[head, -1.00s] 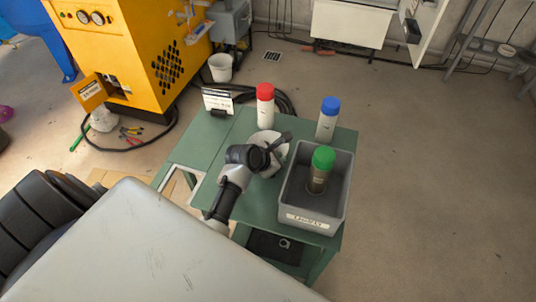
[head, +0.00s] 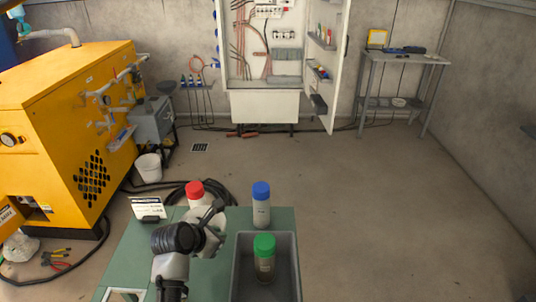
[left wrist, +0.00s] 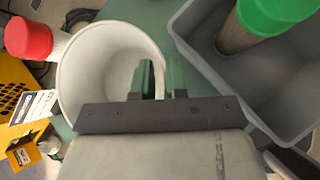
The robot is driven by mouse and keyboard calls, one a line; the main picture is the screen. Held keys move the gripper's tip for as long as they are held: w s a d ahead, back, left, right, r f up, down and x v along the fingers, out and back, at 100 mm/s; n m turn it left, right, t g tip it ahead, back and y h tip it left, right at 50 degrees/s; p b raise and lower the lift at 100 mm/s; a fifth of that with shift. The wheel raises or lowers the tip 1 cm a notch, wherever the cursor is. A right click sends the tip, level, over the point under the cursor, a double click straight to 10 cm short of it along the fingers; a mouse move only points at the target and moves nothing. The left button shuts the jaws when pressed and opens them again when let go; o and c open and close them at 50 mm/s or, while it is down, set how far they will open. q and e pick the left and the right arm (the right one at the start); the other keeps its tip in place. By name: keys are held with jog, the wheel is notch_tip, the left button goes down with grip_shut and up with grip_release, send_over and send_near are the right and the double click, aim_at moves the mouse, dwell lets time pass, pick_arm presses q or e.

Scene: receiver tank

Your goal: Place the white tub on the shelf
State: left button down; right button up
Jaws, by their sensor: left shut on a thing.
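The white tub (left wrist: 105,65) is open-topped and looks empty in the left wrist view. Its rim runs between the fingers of my left gripper (left wrist: 160,80), which is shut on the tub's wall. In the head view, my left gripper (head: 214,213) is over the green cart, and the tub (head: 213,242) is mostly hidden behind my wrist. I cannot tell whether the tub touches the cart top. A grey stand with a lower shelf (head: 385,103) stands at the back right by the wall. My right gripper is not in view.
The green cart (head: 135,250) carries a red-capped bottle (head: 194,191), a blue-capped bottle (head: 261,207) and a grey bin (head: 285,285) holding a green-capped jar (head: 264,262). A yellow machine (head: 70,120) stands left. An open white cabinet (head: 265,105) is at the back. Floor on the right is clear.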

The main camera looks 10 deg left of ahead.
pick_arm(q)
jog(key=s+d+r+m, duration=0.1)
jog(key=s+d+r, duration=0.2)
jog(key=s+r, duration=0.2)
jog(key=s+d+r+h, duration=0.1)
jog(key=s+d+r, duration=0.2)
jog(key=s+r, duration=0.2)
notch_tip(320, 180, up, 2)
jog(key=shift+r+m+g, duration=0.15)
jog(key=shift+m+g, duration=0.15)
jog(key=shift+m, duration=0.1)
